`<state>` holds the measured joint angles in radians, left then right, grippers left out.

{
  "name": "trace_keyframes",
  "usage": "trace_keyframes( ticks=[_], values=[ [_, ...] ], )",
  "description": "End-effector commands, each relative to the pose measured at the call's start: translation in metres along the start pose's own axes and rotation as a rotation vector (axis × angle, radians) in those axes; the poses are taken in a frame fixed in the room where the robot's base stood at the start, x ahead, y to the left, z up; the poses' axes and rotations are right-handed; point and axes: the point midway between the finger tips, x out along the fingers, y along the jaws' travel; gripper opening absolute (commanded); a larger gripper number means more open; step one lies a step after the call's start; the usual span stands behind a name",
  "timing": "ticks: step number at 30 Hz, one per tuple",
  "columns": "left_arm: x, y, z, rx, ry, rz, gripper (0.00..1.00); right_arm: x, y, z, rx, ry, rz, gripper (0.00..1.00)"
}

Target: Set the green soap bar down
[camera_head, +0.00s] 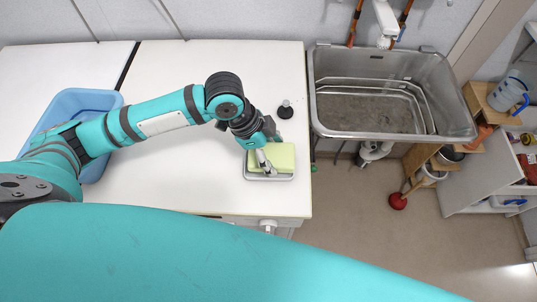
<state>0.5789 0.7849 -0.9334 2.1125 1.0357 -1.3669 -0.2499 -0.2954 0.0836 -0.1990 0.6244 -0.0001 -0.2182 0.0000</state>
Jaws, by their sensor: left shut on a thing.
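The green soap bar (282,157) is pale green and lies flat at a small grey tray (281,177) near the front right corner of the white counter. My left gripper (264,160) reaches down from above and is shut on the soap bar at its left part. The tray's rim shows below the soap. Whether the soap touches the tray's bottom cannot be told from this view. My right gripper is not in view.
A black stopper (286,109) stands on the counter behind the soap. A blue tub (70,106) is at the left, partly behind my arm. A metal basin (440,72) is right of the counter. The counter's middle is clear.

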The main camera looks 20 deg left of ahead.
Motion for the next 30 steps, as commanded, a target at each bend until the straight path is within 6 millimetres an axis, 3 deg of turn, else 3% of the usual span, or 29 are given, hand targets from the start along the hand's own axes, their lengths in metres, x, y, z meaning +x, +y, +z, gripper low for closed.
trace_keyframes(
  ticks=[5, 10, 12, 17, 18, 24, 30],
  values=[
    [0.002, -0.002, 0.007, -0.001, 0.001, 0.001, 0.28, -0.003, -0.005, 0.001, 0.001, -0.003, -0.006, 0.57],
    [0.023, -0.001, 0.016, -0.003, -0.001, 0.003, 0.28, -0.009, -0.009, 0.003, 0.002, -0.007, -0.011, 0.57],
    [0.03, -0.001, 0.019, -0.001, -0.002, 0.002, 0.15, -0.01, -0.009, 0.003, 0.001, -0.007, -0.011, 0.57],
    [0.034, 0.001, 0.022, -0.002, -0.008, 0.008, 0.15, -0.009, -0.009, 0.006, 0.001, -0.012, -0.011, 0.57],
    [0.035, 0.002, 0.024, -0.004, -0.011, 0.01, 0.71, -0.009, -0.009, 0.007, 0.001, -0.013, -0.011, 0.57],
    [0.035, 0.001, 0.025, -0.006, -0.014, 0.01, 0.95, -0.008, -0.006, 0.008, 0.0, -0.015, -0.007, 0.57],
    [0.034, 0.0, 0.024, -0.006, -0.013, 0.007, 0.95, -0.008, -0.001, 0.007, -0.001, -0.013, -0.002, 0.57]
  ],
)
